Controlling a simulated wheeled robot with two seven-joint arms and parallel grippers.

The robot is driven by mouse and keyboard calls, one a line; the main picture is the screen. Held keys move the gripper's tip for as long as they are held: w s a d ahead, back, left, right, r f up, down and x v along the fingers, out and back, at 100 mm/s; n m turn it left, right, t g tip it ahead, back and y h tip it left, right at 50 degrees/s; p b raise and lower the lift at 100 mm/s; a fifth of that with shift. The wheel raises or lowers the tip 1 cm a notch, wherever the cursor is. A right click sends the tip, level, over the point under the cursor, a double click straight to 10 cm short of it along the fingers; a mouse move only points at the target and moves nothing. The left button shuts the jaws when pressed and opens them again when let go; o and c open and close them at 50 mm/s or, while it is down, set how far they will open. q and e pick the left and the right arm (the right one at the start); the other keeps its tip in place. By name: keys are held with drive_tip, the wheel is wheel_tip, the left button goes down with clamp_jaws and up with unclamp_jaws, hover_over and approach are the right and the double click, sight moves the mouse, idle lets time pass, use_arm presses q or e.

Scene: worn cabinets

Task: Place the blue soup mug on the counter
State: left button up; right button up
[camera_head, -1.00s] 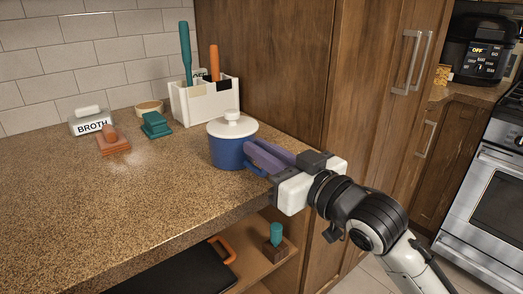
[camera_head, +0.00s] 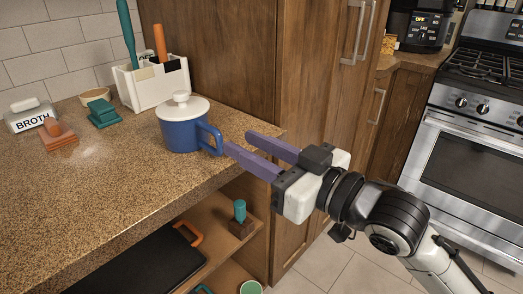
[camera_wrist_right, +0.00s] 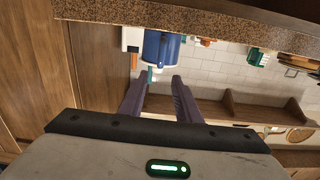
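The blue soup mug (camera_head: 185,135) stands upright on the speckled brown counter (camera_head: 120,190), near its right end. It has a white lid with a knob, and its blue handle (camera_head: 211,139) points right, toward my gripper. It also shows in the right wrist view (camera_wrist_right: 162,48). My right gripper (camera_head: 240,142) is open and empty, its two purple fingers apart, just to the right of the handle. In the right wrist view the fingers (camera_wrist_right: 159,76) show with a gap between them, below the mug in the picture. My left gripper is not in view.
A white utensil holder (camera_head: 152,88) stands behind the mug by a tall wooden cabinet (camera_head: 225,60). A broth container (camera_head: 30,117) and small orange and green items sit farther left. Open shelves (camera_head: 225,215) lie under the counter. An oven (camera_head: 470,165) stands at right.

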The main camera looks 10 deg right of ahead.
drive_tip(key=s+d+f+m+g+h, duration=0.1)
drive_tip(key=s+d+f+m+h, duration=0.15)
drive_tip(key=f, duration=0.95)
drive_tip(key=s+d+f+m+g+h, duration=0.1)
drive_tip(key=s+d+f+h, duration=0.15)
drive_tip(key=f, duration=1.05)
drive_tip(key=s+d+f+g+h, duration=0.1)
drive_tip(key=s+f+g, duration=0.1)
drive_tip(key=s+f, duration=0.5)
drive_tip(key=s+d+f+m+g+h, duration=0.1)
drive_tip(key=s+f, duration=0.6)
drive_tip(key=f, duration=0.4)
drive_tip(key=shift+s+d+g+h, duration=0.35)
drive_tip(key=shift+d+g+h, duration=0.05)
